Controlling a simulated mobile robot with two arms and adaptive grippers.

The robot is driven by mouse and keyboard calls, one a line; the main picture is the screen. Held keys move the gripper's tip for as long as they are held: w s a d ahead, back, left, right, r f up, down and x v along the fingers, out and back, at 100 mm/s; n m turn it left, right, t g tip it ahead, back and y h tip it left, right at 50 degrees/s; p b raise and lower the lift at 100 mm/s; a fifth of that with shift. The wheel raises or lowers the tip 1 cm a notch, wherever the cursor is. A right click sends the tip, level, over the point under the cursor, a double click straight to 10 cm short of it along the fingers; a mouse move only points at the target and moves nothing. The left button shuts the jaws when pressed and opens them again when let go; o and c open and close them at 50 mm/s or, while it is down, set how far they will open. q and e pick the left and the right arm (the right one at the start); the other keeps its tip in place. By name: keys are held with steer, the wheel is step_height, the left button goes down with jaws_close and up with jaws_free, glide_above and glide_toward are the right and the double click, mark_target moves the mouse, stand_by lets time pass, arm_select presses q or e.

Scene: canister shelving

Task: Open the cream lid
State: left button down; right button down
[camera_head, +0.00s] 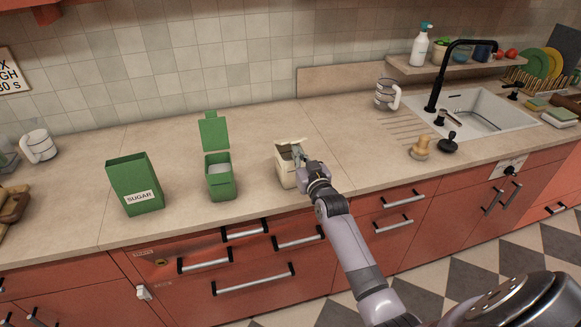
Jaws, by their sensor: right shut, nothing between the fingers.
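The cream canister (284,173) stands on the counter, partly hidden behind my right gripper and arm. Its cream lid (289,143) shows at the top and looks tilted up a little; how far is hard to tell at this size. My right gripper (297,150) is shut and empty, right at the lid's front edge; whether it touches the lid is unclear. A green canister (221,185) to the left has its green lid (213,132) standing upright, with white contents inside. My left gripper is not in view.
A green sugar box (135,184) stands further left on the counter (340,135). A striped mug (387,94), sink (475,113) and wooden knob-like object (420,147) are to the right. Red drawers with handles lie below the front edge.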

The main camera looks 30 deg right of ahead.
mark_target(295, 140)
steer(key=shift+w+d+r+p, duration=0.15)
steer(key=shift+w+r+p, duration=0.3)
steer(key=shift+w+r, duration=0.45)
steer(key=shift+w+d+r+p, duration=0.1)
steer(key=shift+w+r+p, duration=0.4)
steer(key=shift+r, duration=0.55)
steer(key=shift+w, duration=0.1)
steer(key=shift+w+d+r+b, duration=0.15)
steer(key=shift+w+r+b, duration=0.15)
steer(key=shift+w, duration=0.4)
steer(key=shift+w+d+r+b, duration=0.15)
steer(key=shift+w+r, duration=0.3)
steer(key=shift+w, duration=0.3)
steer(key=shift+w+d+r+b, duration=0.1)
steer(key=shift+w+r+b, duration=0.2)
steer(key=shift+w, duration=0.4)
